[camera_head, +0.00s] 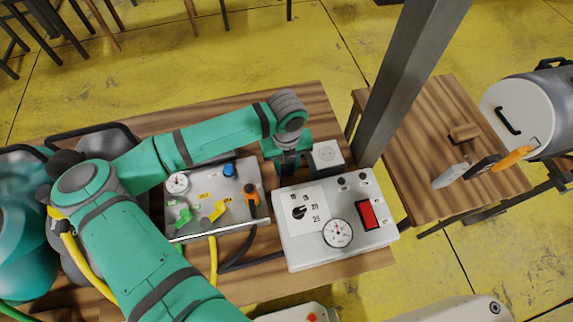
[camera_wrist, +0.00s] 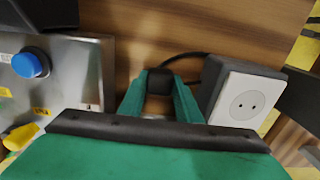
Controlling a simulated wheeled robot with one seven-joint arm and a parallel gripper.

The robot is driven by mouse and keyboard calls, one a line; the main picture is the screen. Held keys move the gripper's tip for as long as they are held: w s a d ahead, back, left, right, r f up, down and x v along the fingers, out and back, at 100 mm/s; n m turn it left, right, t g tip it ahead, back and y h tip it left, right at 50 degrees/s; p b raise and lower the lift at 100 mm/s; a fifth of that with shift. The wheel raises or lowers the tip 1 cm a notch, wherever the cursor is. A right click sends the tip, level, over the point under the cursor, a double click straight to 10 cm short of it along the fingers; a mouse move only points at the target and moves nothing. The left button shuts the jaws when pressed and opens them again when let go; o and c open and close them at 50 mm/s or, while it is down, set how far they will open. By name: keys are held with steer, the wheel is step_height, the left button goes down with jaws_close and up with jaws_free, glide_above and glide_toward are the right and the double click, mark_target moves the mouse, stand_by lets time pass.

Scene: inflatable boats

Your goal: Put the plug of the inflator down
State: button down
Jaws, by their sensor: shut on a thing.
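My gripper (camera_wrist: 158,100) is shut on a small black plug (camera_wrist: 159,83) in the wrist view. The plug is between the green fingertips, just above or on the wooden table; I cannot tell which. A black cable (camera_wrist: 190,56) curves from near it towards the socket box. The socket box (camera_wrist: 243,98) is right of the gripper, apart from the plug, and its two-hole face is empty. In the head view my gripper (camera_head: 288,168) points down beside the socket box (camera_head: 327,155) and hides the plug. The white inflator unit (camera_head: 300,245), with dial, gauge and red switch, is in front.
A metal panel (camera_head: 205,228) with coloured valves and a blue knob stands left of the gripper. A grey post (camera_head: 405,85) rises right of the socket box. A second wooden table (camera_head: 440,125) holds several tools. Bare tabletop (camera_wrist: 215,30) shows behind the plug.

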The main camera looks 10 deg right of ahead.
mark_target(287, 167)
steer(key=shift+f, duration=0.6)
steer(key=c, duration=1.3)
jaws_free()
steer(key=shift+w+r, duration=0.1)
steer(key=shift+r, duration=0.4)
step_height(287, 167, up, 12)
